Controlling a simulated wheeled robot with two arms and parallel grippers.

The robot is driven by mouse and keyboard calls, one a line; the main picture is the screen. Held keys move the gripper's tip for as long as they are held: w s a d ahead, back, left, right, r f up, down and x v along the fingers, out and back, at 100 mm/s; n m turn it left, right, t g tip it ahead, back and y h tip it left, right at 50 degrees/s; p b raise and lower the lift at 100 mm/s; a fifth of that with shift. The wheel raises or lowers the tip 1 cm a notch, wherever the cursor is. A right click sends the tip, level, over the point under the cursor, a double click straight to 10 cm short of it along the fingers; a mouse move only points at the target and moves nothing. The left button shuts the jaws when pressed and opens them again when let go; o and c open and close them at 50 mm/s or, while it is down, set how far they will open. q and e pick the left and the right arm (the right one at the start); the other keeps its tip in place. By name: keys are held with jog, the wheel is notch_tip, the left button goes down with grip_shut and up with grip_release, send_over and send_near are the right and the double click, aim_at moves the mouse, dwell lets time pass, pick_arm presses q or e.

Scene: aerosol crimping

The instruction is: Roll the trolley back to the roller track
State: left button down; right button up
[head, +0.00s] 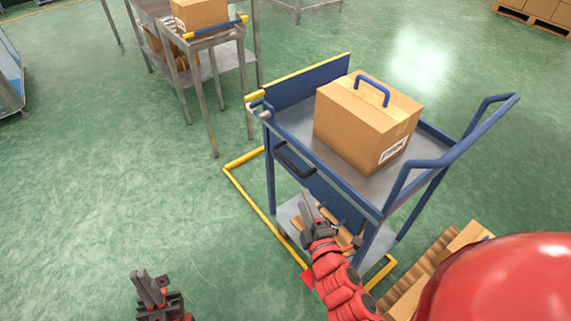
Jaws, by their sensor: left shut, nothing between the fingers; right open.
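The blue trolley (295,125) with a grey top deck stands right of centre, its push handle (487,118) on the right side. A cardboard carton (350,125) with a blue handle sits on the deck. A steel stand (212,82) at the upper left, with a yellow-and-blue bar across its near end, appears to be the roller track; its top is partly hidden. A floor gap separates it from the trolley. My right gripper (308,207) is open beside the trolley's near side, touching nothing clearly. My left gripper (150,287) is shut and empty above bare floor, lower left.
Another carton (198,12) sits on the steel stand. Yellow floor lines (247,200) run around the trolley's base. Cartons on a pallet (435,268) lie at the lower right, close to the trolley. The green floor on the left is clear.

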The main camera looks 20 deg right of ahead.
aim_at(288, 162)
jog(key=w, duration=0.5)
jog(key=w+f, duration=0.1)
jog(key=w, duration=0.9)
jog(key=shift+w+d+f, duration=0.2)
jog(key=shift+w+d, duration=0.05)
jog(key=shift+w, duration=0.1)
grip_shut()
dwell(0.6)
